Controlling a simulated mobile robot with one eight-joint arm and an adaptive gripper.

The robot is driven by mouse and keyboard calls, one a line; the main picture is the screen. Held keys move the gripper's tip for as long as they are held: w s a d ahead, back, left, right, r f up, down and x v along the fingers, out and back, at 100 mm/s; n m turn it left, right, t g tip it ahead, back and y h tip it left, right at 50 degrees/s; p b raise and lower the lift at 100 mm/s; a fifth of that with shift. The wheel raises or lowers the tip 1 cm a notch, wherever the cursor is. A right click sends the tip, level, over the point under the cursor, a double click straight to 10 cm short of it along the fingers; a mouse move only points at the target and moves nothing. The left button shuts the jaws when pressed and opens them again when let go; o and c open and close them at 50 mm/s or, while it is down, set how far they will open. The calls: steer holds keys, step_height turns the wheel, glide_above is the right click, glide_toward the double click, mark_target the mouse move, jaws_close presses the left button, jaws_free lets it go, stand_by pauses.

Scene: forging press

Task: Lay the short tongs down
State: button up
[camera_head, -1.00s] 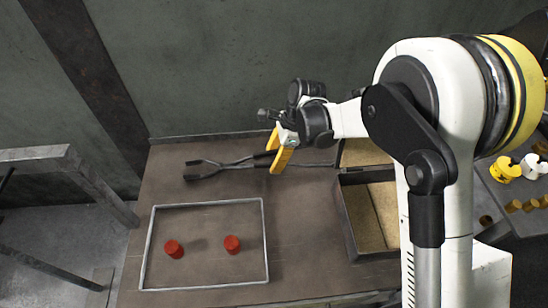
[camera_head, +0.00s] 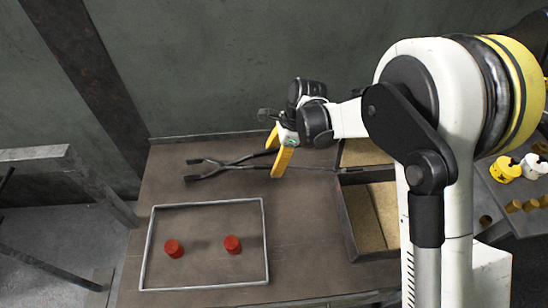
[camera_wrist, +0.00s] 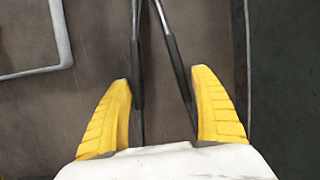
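The short tongs (camera_head: 231,167) are a dark metal pair with crossed arms. They lie along the back of the brown bench, their blocky ends to the left. My gripper (camera_head: 279,149) has yellow fingers and is over the right part of the tongs. In the wrist view my gripper (camera_wrist: 162,90) is open, its fingers well apart. The two dark handles of the tongs (camera_wrist: 137,60) run between the fingers and spread towards my palm. Each handle is close to one finger; I cannot tell whether they touch.
A pale rectangular frame (camera_head: 207,203) on the bench holds two red cylinders (camera_head: 174,249) (camera_head: 233,244). An open bin with a tan bottom (camera_head: 384,205) stands right of it. A wall (camera_head: 220,70) rises behind the bench. Bare bench top (camera_head: 165,192) lies between tongs and frame.

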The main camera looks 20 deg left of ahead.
steer(key=o, duration=0.6)
steer(key=v, duration=1.2)
